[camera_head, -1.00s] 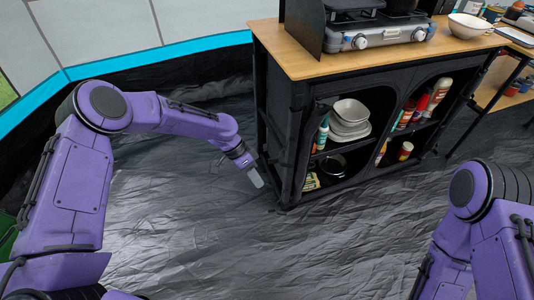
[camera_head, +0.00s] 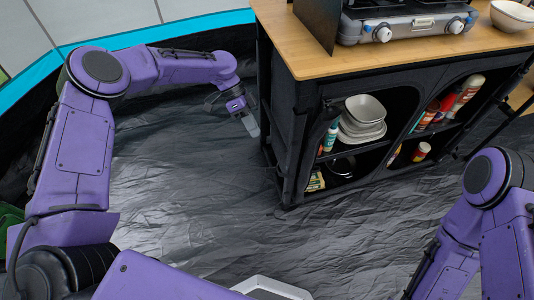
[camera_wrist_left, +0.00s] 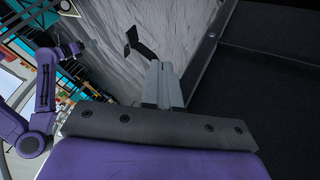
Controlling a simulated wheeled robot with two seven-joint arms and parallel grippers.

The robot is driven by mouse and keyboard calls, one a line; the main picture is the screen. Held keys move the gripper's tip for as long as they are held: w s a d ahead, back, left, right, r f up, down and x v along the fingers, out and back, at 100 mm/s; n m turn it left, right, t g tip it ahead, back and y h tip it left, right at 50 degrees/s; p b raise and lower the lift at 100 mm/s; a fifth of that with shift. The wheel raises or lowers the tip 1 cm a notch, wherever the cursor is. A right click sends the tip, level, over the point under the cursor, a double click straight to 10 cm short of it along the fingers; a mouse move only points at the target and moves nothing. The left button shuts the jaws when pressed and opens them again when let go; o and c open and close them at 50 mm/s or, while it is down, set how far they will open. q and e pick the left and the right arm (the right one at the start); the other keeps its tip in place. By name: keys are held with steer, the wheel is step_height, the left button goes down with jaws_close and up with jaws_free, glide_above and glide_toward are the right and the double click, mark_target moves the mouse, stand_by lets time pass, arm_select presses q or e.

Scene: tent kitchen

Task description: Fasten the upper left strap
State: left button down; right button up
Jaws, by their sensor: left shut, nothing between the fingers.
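The black fabric cabinet (camera_head: 295,120) stands right of centre in the head view, its left side facing my left arm. My left gripper (camera_head: 252,126) is shut and empty, pointing down just left of the cabinet's near left edge. In the left wrist view its fingertips (camera_wrist_left: 163,72) are together, beside the dark cabinet panel (camera_wrist_left: 265,80). A black angular piece (camera_wrist_left: 143,44) shows just beyond the fingertips against the grey floor; I cannot tell whether it is a strap. No strap on the cabinet is clearly made out. My right gripper is out of view.
A stove (camera_head: 405,25) stands on the wooden cabinet top (camera_head: 305,55). White bowls (camera_head: 362,118) and several bottles sit on the open shelves. A white bowl (camera_head: 512,14) is at the top right. The crinkled dark floor (camera_head: 200,200) before the cabinet is clear.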

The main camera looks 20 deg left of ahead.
arm_select(q)
steer(key=s+d+f, duration=0.5)
steer(key=f, duration=0.1)
steer(key=shift+s+d+p, duration=0.3)
steer(key=shift+d, duration=0.05)
steer(key=shift+s+d, duration=0.1)
steer(key=shift+d, duration=0.05)
